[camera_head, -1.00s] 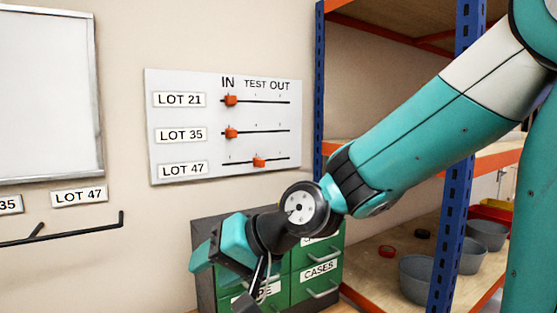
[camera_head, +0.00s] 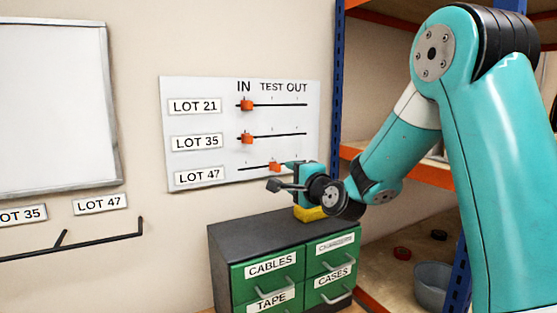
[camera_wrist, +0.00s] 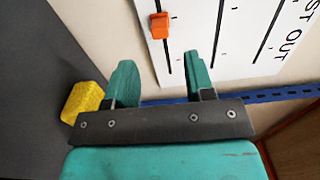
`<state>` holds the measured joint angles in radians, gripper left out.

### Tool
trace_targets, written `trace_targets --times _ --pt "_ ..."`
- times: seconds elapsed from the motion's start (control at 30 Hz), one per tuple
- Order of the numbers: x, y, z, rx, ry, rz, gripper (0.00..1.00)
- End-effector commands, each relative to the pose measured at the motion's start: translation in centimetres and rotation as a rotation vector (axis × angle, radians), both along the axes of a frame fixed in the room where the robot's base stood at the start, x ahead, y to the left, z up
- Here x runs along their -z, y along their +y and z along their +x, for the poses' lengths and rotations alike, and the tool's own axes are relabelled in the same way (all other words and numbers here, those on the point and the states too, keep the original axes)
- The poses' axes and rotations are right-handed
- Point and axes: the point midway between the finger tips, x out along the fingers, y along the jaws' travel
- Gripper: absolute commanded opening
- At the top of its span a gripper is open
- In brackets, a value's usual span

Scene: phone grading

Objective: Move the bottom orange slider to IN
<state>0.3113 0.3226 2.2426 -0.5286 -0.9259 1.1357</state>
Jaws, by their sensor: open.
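The white board (camera_head: 215,97) on the wall has three slider tracks under the words IN, TEST and OUT. The bottom orange slider (camera_head: 275,166), on the LOT 47 row, sits near the middle, around TEST. It also shows in the wrist view (camera_wrist: 160,26), ahead of the gap between my fingers. The top slider (camera_head: 246,104) and the middle slider (camera_head: 246,137) are at IN. My gripper (camera_head: 280,177) is open and empty, just below and beside the bottom slider. The wrist view shows its two teal fingers apart (camera_wrist: 161,78), with no visible contact.
A dark cabinet (camera_head: 235,237) with green drawers stands below the board. A yellow block (camera_head: 309,214) lies on its top under my wrist. Blue and orange shelving (camera_head: 338,100) rises right of the board. A dark rail (camera_head: 90,236) is on the wall at left.

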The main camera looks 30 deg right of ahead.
Motion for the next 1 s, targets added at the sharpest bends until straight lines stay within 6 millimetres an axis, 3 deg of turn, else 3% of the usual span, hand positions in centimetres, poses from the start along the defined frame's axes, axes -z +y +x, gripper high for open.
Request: trace_targets --times 0.1,0.33,0.5,0.8,1.0 --pt "-0.5 0.1 2.8 -0.002 0.002 -0.001 0.49" --pt "-0.3 0.0 6.6 -0.002 0.001 -0.001 0.49" --pt "-0.1 0.0 7.8 0.000 0.000 -0.002 0.49" --pt "0.0 0.0 7.9 0.000 0.000 -0.001 0.49" --pt "0.0 0.0 7.9 0.000 0.000 -0.002 0.03"
